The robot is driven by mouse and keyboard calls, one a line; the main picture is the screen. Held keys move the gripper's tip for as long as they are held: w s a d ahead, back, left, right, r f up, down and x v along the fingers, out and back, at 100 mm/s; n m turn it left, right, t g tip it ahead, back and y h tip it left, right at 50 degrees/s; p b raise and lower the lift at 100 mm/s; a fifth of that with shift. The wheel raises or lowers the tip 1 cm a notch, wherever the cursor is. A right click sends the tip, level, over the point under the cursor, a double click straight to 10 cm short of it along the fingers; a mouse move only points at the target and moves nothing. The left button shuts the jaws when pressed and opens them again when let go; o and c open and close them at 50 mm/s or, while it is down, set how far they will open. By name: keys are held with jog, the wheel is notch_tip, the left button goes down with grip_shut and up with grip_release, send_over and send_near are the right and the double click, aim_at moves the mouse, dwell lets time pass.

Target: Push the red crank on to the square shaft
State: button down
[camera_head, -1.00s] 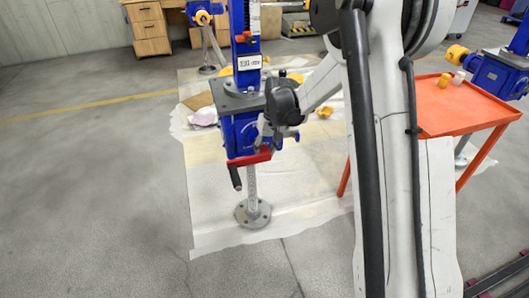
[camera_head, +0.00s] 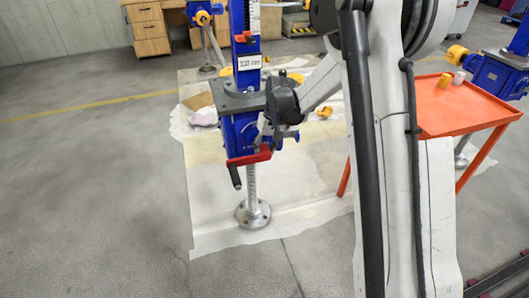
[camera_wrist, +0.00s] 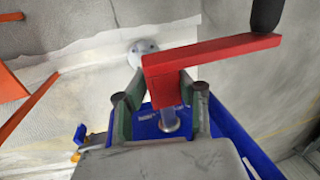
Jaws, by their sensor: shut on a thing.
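The red crank (camera_wrist: 215,57) has a flat arm with a black handle (camera_wrist: 265,14) at its far end. My gripper (camera_wrist: 162,97) is shut on the crank's hub, one finger on each side. A bare metal shaft (camera_wrist: 169,121) shows between the fingers, between the hub and the blue gearbox (camera_wrist: 222,122). How far the hub is over the shaft is hidden. In the head view the crank (camera_head: 250,158) is at the front of the blue jack (camera_head: 238,128), its handle pointing down, and my gripper (camera_head: 266,140) is largely hidden by my wrist.
The jack stands on a round flanged foot (camera_head: 253,214) on a pale floor sheet (camera_head: 215,225). An orange table (camera_head: 455,110) with small yellow and white pieces stands to the right. Another blue jack (camera_head: 497,75) is behind it. The floor at left is clear.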

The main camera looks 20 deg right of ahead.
aim_at(262, 142)
jog(key=shift+w, duration=1.8)
jog(key=c, duration=1.4)
grip_release()
jog(key=shift+o, duration=0.2)
jog(key=v, duration=1.2)
